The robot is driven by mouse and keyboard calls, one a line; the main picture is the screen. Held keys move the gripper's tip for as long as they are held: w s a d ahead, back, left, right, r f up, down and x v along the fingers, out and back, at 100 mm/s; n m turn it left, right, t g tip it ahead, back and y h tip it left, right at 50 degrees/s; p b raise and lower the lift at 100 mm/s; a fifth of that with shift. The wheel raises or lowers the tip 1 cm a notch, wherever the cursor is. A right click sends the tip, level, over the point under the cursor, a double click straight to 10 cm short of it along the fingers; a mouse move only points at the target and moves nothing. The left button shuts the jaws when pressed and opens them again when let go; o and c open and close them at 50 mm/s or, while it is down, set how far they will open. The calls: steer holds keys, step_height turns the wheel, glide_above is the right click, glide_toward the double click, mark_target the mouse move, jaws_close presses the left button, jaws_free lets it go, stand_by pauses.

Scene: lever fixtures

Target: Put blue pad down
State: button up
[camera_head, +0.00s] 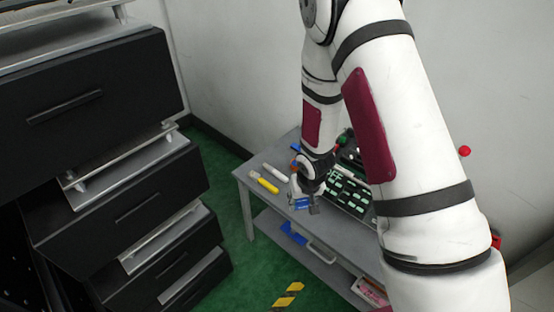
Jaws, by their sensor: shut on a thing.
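My gripper (304,199) is low over the left part of the grey table (254,185), small in view and partly hidden by its own links. It is shut on a small blue pad (301,204) at its fingertips. Whether the pad touches the tabletop or hangs just above it, I cannot tell.
A yellow marker (268,186) and a white one (275,173) lie left of my gripper. A blue item (293,233) is on the lower shelf. Black drawers (140,207) stand open at left.

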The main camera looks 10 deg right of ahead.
steer(key=shift+m, duration=0.6)
steer(key=w+f+b, duration=0.2)
steer(key=w+b, duration=0.3)
steer(key=w, duration=0.1)
steer(key=w+f+b, duration=0.2)
steer(key=w+b, duration=0.3)
steer(key=w+f+b, duration=0.2)
steer(key=w+b, duration=0.4)
steer(key=shift+w+d+f, duration=0.2)
steer(key=shift+w+d, duration=0.05)
steer(key=shift+w, duration=0.1)
steer(key=shift+w+d+r+b, duration=0.1)
steer(key=shift+w+b, duration=0.55)
steer(key=shift+w, duration=0.05)
steer(key=b, duration=0.3)
glide_above(279, 156)
steer(key=s, duration=0.1)
steer(key=shift+f, duration=0.7)
steer(key=shift+f+b, duration=1.05)
steer(key=shift+f, duration=0.8)
steer(key=shift+r, duration=0.15)
steer(key=o, duration=1.1)
